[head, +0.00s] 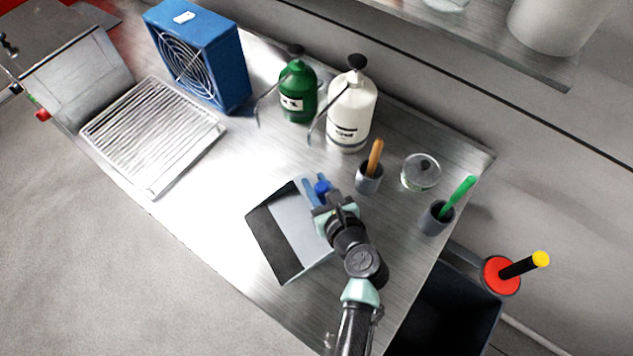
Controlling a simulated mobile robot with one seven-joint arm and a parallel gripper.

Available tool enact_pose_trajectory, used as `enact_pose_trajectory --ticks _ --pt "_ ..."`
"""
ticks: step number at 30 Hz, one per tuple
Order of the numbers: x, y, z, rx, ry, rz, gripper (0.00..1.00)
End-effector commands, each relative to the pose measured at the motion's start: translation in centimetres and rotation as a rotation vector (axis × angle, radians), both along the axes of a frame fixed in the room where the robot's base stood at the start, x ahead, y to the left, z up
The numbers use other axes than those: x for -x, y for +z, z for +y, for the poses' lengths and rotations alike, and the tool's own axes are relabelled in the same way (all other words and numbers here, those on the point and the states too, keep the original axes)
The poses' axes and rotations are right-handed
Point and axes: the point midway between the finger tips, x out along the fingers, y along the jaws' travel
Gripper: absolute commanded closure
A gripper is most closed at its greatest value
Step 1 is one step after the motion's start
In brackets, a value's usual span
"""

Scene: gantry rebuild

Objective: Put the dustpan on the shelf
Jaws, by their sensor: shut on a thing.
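The dustpan (290,222) is a pale grey pan with a dark front strip along its left side. It is over the steel bench, and I cannot tell whether it touches the top. My gripper (320,188) is at its upper right end, shut on it by a blue part that looks like the handle. The gripper and wrist hide part of the pan's right side. The metal shelf (490,52) runs along the wall at the upper right, above the bench.
On the shelf stands a white bucket (555,22). On the bench (190,215) are a blue fan box (222,62), a wire rack (152,130), green (297,92) and white (352,112) bottles, grey cups (368,178) with handles, and a glass dish (421,172). A dark bin (455,305) stands beyond the right edge.

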Motion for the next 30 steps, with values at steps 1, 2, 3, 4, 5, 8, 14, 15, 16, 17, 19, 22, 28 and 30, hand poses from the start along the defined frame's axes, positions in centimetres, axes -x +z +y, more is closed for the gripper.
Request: enact_pose_trajectory --ticks 1,2,3,4,5,8,14,15,16,17,19,22,28,30 --pt "-0.1 0.0 0.0 -0.001 -0.001 -0.004 1.00" --pt "0.0 -0.3 0.0 0.000 0.000 0.001 0.69" --pt "0.0 -0.2 0.0 0.000 0.000 0.001 0.62" --pt "0.0 -0.2 0.0 0.000 0.000 0.001 0.56" --pt "0.0 -0.2 0.0 0.000 0.000 0.001 0.51" --pt "0.0 -0.2 0.0 0.000 0.000 0.001 0.41" --pt "0.0 -0.2 0.0 0.000 0.000 0.001 0.41" --pt "0.0 -0.1 0.0 0.000 0.000 0.001 0.41" --pt "0.0 0.0 0.0 0.000 0.000 0.000 0.41" --pt "0.0 0.2 0.0 0.000 0.000 0.000 0.41" --pt "0.5 0.3 -0.2 -0.001 -0.002 0.001 0.41" --pt "1.7 0.7 -0.7 -0.002 -0.002 0.002 0.41" --pt "5.2 2.3 -2.1 0.000 -0.004 0.002 0.41" --pt "6.4 2.8 -2.6 0.000 -0.003 0.002 0.41"
